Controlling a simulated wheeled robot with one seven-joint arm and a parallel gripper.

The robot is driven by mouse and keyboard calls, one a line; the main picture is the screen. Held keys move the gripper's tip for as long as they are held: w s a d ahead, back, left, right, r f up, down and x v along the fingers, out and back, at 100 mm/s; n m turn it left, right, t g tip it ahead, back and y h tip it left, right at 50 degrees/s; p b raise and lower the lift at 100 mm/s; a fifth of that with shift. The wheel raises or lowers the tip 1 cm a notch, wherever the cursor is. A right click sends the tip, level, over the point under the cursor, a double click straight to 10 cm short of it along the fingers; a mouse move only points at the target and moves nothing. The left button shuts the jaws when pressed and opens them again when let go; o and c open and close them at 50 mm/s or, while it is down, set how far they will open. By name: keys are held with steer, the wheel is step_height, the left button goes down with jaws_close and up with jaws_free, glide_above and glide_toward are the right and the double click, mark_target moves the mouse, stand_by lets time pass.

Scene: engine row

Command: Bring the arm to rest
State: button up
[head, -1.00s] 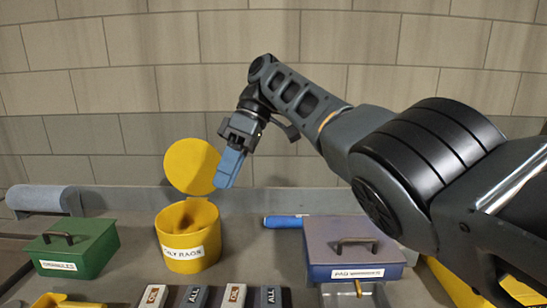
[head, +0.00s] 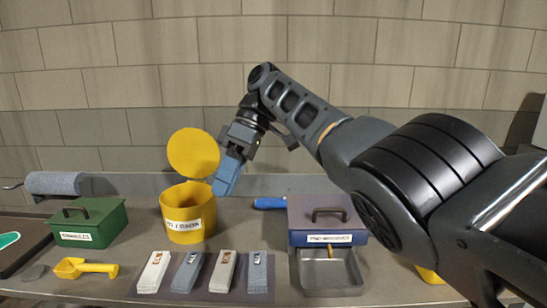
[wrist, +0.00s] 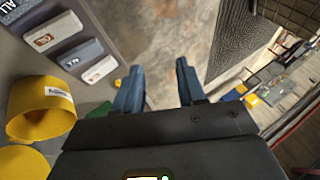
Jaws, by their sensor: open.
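My gripper (head: 227,175) hangs in the air in front of the open yellow rag bin (head: 188,217), a little to its right in the head view, fingers pointing down. In the wrist view its two blue fingers (wrist: 158,84) stand apart with nothing between them, so it is open and empty. My arm reaches in from the right of the head view, bent at the elbow, above the workbench (head: 110,292).
A green lidded box (head: 90,225) stands at the left, with a yellow scoop (head: 85,267) in front. Several white and grey stacks (head: 190,272) lie on a dark mat. A blue box (head: 325,238) stands behind a metal tray (head: 328,275) at the right. A yellow bin also shows in the wrist view (wrist: 38,108).

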steer(key=s+a+f+m+t+y, duration=0.1)
steer(key=s+f+m+t, duration=0.15)
steer(key=f, duration=1.35)
steer(key=s+a+f+m+t+y, duration=0.15)
steer(key=s+f, duration=0.25)
steer(key=f, duration=1.1)
steer(key=s+d+f+m+t, duration=0.3)
steer(key=s+d+f, duration=0.1)
steer(key=s+f, duration=0.25)
steer(key=s+d+f+m+t, duration=0.3)
steer(key=s+f, duration=0.3)
steer(key=f, duration=0.1)
steer(key=s+d+r+m+t+h+b, duration=0.1)
steer(key=s+d+r+m+t+h, duration=0.15)
steer(key=s+d, duration=0.65)
steer(key=s+d+r+m+t+h, duration=0.2)
steer(key=s+d+m+t, duration=0.1)
steer(key=s+d, duration=0.55)
steer(key=s+d+r+t+h, duration=0.1)
steer(key=s+d+r, duration=0.1)
steer(key=s+r, duration=0.3)
steer(key=s+d+r+t+h, duration=0.1)
steer(key=s+d+r+t, duration=0.1)
steer(key=s+r, duration=0.3)
steer(key=s+d+r+m+t, duration=0.1)
steer(key=s+d+r, duration=0.3)
steer(key=r, duration=0.7)
steer(key=shift+s+d+h, duration=0.2)
steer(key=shift+s+h, duration=0.2)
steer(key=shift+s, duration=0.3)
